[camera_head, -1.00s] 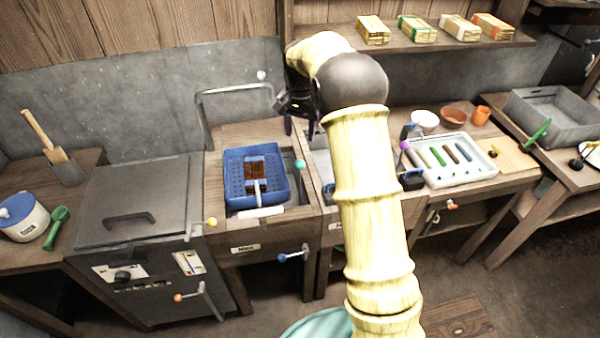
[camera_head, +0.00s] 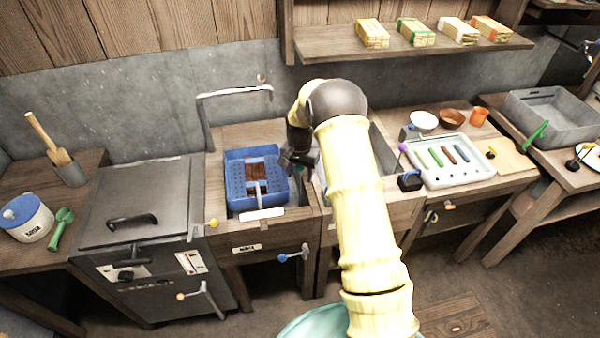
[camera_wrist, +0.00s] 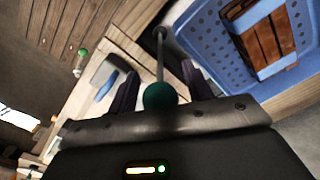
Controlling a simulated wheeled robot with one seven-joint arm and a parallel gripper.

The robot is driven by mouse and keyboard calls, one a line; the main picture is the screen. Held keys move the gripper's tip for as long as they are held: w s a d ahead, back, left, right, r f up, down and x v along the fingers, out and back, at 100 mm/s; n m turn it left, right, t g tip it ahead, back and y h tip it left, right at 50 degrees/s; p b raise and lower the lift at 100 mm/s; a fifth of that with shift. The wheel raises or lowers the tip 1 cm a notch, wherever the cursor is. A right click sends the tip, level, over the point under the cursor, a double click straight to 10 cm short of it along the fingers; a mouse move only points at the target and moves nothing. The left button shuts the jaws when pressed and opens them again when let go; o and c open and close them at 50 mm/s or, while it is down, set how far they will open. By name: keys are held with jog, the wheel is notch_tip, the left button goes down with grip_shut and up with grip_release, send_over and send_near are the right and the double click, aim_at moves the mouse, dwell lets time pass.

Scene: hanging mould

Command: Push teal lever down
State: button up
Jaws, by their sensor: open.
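The teal lever (camera_wrist: 160,96) has a round teal knob on a thin grey rod. In the wrist view the knob sits between the two dark fingers of my gripper (camera_wrist: 160,72), close to the palm, with the rod running up and away. I cannot tell whether the knob touches the palm. The fingers are apart. In the head view my gripper (camera_head: 301,165) is at the right side of the blue basket, over the wooden bench, and mostly hides the lever.
The blue perforated basket (camera_head: 237,196) with a brown slatted piece stands left of my gripper. A grey bent bar (camera_head: 235,91) rises behind it. A yellow knob (camera_head: 213,223) and a blue-knobbed handle (camera_head: 284,257) are nearby. A white tray (camera_head: 480,172) lies to the right.

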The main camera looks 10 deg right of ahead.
jog(key=shift+f, duration=0.55)
jog(key=shift+c, duration=0.4)
